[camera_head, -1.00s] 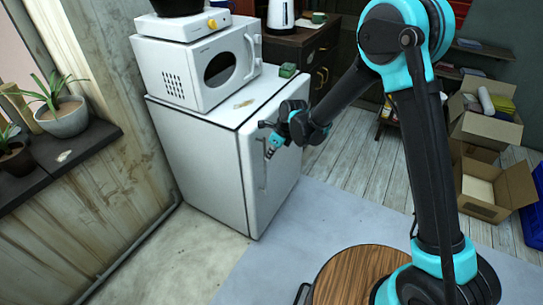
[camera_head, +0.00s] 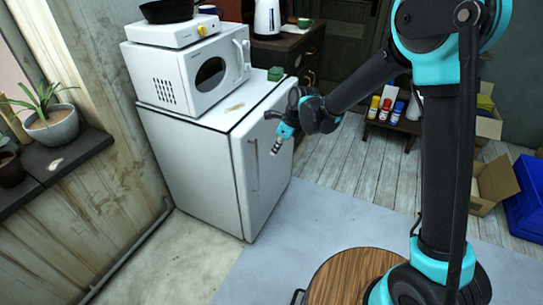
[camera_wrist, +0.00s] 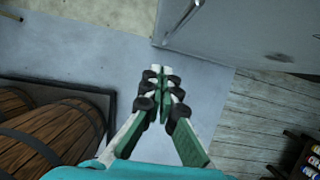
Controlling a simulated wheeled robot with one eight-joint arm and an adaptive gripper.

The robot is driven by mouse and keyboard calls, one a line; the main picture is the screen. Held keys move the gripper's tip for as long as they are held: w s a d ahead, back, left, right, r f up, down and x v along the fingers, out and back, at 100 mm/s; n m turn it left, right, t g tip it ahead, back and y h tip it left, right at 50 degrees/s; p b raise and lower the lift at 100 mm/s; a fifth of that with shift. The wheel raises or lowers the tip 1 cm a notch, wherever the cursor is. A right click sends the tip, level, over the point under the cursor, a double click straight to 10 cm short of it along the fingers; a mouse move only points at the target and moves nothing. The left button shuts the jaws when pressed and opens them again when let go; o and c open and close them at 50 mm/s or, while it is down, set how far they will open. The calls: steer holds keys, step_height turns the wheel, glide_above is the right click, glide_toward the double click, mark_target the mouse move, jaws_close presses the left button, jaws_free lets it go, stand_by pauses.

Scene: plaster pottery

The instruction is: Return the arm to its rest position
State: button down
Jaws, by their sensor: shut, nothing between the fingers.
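My gripper (camera_head: 275,147) hangs from my raised, bent arm in the head view, pointing down in front of the white fridge (camera_head: 195,170). In the wrist view, my gripper (camera_wrist: 161,84) shows its fingertips together, with nothing between them. Below the fingertips is bare pale grey floor. The fridge's lower edge (camera_wrist: 240,30) shows at the top of the wrist view, apart from the fingers.
A white microwave (camera_head: 185,75) stands on the fridge, with a hot plate (camera_head: 178,32) on it. Barrels (camera_wrist: 50,135) stand at the wrist view's left. Cardboard boxes (camera_head: 493,180) and a blue crate (camera_head: 525,200) are at the right. Open floor (camera_head: 320,215) lies between.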

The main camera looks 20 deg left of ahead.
steer(key=d+r+n+t+h, duration=0.1)
steer(key=d+r+n, duration=0.15)
steer(key=d, duration=0.75)
steer(key=d+r+n+t, duration=0.1)
steer(key=d+n, duration=0.3)
steer(key=d, duration=0.5)
steer(key=d+r+n+t+h, duration=0.1)
steer(key=d+r+n, duration=0.15)
steer(key=d, duration=0.75)
steer(key=s+d+f+n+h, duration=0.1)
steer(key=s+d+n, duration=0.3)
steer(key=d, duration=0.5)
steer(key=s+d+f+n+t+h, duration=0.1)
steer(key=s+d+f+n, duration=0.1)
steer(key=s+d+n, duration=0.3)
steer(key=s+d, duration=0.3)
steer(key=d, duration=0.1)
steer(key=shift+s+f, duration=0.2)
steer(key=shift+f, duration=0.1)
